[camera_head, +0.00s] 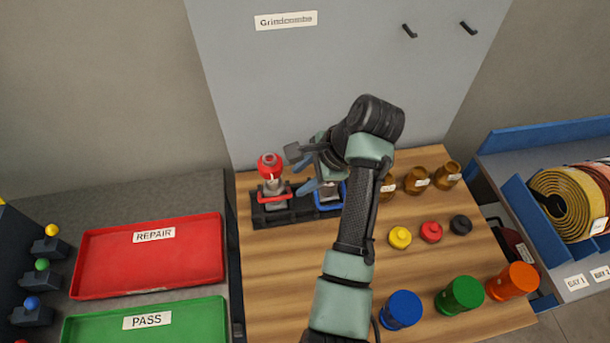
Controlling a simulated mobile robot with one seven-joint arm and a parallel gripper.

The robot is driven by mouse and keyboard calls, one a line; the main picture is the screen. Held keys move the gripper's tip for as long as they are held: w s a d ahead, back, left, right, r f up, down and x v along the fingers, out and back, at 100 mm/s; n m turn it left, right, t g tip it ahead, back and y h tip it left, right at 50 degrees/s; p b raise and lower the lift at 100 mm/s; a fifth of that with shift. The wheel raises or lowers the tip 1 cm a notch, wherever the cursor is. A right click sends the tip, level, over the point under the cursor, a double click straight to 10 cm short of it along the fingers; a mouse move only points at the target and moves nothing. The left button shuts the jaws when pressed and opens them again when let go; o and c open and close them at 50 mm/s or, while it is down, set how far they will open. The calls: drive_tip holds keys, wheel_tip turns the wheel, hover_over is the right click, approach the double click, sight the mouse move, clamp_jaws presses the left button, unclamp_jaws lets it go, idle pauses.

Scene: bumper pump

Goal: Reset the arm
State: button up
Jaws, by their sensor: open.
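My gripper (299,170) is open above the back left of the wooden table (275,290). No object shows between its fingers. My arm reaches up from the bottom middle, bends at the dark wrist and points the gripper left. A red-topped device (271,168) stands upright in a red-rimmed slot of a black holder (270,217), just left of the gripper. I cannot tell whether a finger touches it. Below the gripper is a blue-rimmed slot (330,208) with a grey part in it, partly hidden by the gripper and arm.
Brown bottles (417,181) stand at the back right. Yellow (400,238), red (431,232) and black (461,224) caps lie in front; blue (401,310), green (460,295) and orange (512,281) containers stand at the front. REPAIR (100,256) and PASS (190,330) trays lie left.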

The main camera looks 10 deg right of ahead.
drive_tip(key=shift+s+d+r, duration=0.2)
drive_tip(key=shift+r, duration=0.3)
drive_tip(key=w+r+n+t+h+b, duration=0.1)
drive_tip(key=w+r+n+t+h, duration=0.25)
drive_tip(key=w+r+t, duration=0.5)
wheel_tip(320, 180, up, 20)
drive_tip(key=s+a+n+t+h+b, duration=0.1)
drive_tip(key=s+a+n+t+b, duration=0.1)
drive_tip(key=n+t, duration=0.35)
drive_tip(key=s+a+r+n+t, duration=0.2)
drive_tip(key=s+r+n+t, duration=0.2)
drive_tip(key=s+r, duration=0.5)
drive_tip(key=s+a+r+n+t, duration=0.3)
drive_tip(key=s+r+t, duration=0.3)
drive_tip(key=s+r, duration=0.4)
wheel_tip(320, 180, up, 3)
drive_tip(key=shift+a+n+b, duration=0.15)
drive_tip(key=shift+n+b, duration=0.3)
drive_tip(key=shift+n, duration=0.15)
